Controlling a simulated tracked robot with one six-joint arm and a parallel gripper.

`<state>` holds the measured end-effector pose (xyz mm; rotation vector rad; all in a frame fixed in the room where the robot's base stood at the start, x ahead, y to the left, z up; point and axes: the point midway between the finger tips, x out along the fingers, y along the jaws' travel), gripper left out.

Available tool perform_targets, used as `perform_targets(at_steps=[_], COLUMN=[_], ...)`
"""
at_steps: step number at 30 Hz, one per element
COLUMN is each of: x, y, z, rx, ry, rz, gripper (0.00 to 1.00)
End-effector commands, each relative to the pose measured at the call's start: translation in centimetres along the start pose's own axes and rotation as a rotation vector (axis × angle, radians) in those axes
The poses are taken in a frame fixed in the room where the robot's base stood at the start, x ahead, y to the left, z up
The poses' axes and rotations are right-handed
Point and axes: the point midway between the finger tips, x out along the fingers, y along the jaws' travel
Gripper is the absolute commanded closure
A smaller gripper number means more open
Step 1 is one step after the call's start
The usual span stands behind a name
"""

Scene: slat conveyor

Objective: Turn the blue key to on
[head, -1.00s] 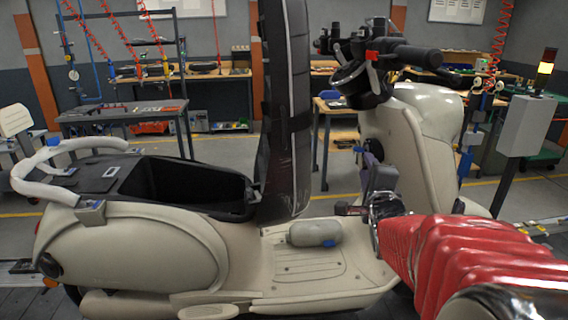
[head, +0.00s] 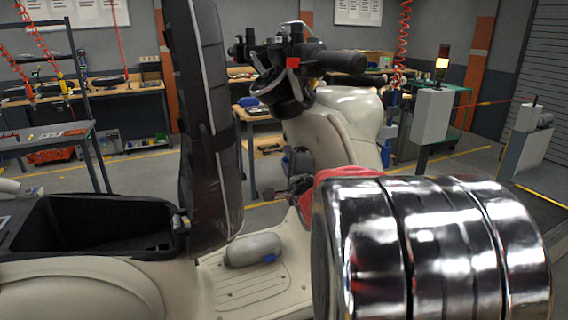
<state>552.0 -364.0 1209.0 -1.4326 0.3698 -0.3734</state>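The cream scooter (head: 315,140) stands across the view with its seat (head: 212,110) raised. On the inner side of its front shield is a small grey-blue part (head: 297,160) with a blue edge, just above my gripper. I cannot tell whether this is the blue key or how a key is turned. My gripper (head: 300,187) shows only as a small dark piece at the left end of my red-sleeved arm, close to the shield. The fingers are mostly hidden behind the sleeve and my chrome arm link, so their opening cannot be seen.
A rounded grey-beige object (head: 252,250) lies on the scooter's footboard. The handlebar (head: 310,55) is above my gripper. A grey post box (head: 430,115) with a lit lamp stands right of the scooter. Workbenches (head: 80,92) line the back.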

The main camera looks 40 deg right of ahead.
Motion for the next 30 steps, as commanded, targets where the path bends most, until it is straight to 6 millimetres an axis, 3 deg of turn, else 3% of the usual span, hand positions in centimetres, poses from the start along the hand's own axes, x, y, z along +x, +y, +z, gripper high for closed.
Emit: perform_targets(at_steps=[11, 24, 29, 30], x=[0.11, 0.07, 0.07, 0.07], y=[-0.06, -0.06, -0.03, -0.03], z=[-0.69, -0.86, -0.90, -0.90], rx=[0.000, 0.000, 0.000, 0.000], ry=[0.010, 0.013, 0.014, 0.014], rz=[-0.001, -0.001, 0.000, 0.000], gripper=[0.71, 1.00, 1.00, 0.95])
